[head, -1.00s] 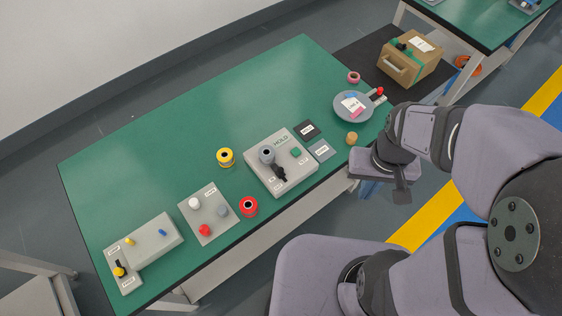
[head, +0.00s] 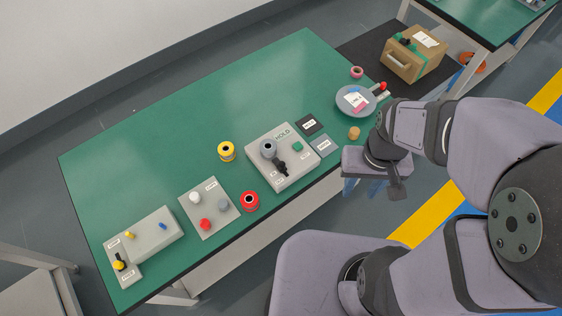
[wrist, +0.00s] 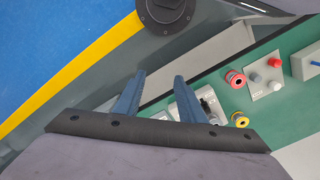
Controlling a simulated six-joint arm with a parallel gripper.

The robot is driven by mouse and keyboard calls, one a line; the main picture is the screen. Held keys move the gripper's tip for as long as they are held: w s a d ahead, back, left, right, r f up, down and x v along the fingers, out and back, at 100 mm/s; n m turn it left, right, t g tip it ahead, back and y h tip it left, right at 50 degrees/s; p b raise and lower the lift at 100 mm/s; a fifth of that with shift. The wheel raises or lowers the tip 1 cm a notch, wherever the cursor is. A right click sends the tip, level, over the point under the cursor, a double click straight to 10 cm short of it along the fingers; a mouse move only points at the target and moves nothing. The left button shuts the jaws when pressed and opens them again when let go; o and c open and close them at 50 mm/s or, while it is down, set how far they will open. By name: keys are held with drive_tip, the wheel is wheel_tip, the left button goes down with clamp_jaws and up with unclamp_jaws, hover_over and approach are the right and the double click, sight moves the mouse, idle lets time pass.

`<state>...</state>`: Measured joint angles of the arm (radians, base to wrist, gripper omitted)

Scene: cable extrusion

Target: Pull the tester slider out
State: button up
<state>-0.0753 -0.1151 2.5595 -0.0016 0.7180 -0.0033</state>
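A grey L-shaped box (head: 152,237) stands at the near-left end of the green table in the head view. It has a yellow-knobbed black slider (head: 119,263) at its lower-left part, plus a yellow peg and a blue peg. Its labels are too small to read, so I cannot confirm it is the tester. My gripper (head: 363,188) hangs beyond the table's right front edge, far from this box. In the wrist view, the two blue fingers of my gripper (wrist: 160,75) are apart with nothing between them. A grey box with a blue part (wrist: 309,62) shows at that view's right edge.
On the green table (head: 230,95) lie a grey plate with colored knobs (head: 211,210), a red spool (head: 250,201), a yellow spool (head: 227,151), a HOLD box with a black lever (head: 281,157) and a round grey dish (head: 350,110). The back left of the table is clear.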

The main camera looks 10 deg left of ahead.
drive_tip(key=s+a+f+n+g+b, duration=0.2)
drive_tip(key=a+f+b, duration=0.15)
drive_tip(key=f, duration=0.35)
drive_tip(key=n+t+b, duration=0.2)
drive_tip(key=n+b, duration=0.1)
drive_tip(key=n, duration=0.1)
hover_over(282, 164)
wheel_tip(282, 164, down, 3)
drive_tip(key=shift+w+a+r, duration=0.15)
drive_tip(key=shift+p, duration=0.3)
drive_tip(key=shift+f, duration=0.35)
drive_tip(key=shift+f+p, duration=0.85)
drive_tip(key=shift+f, duration=2.5)
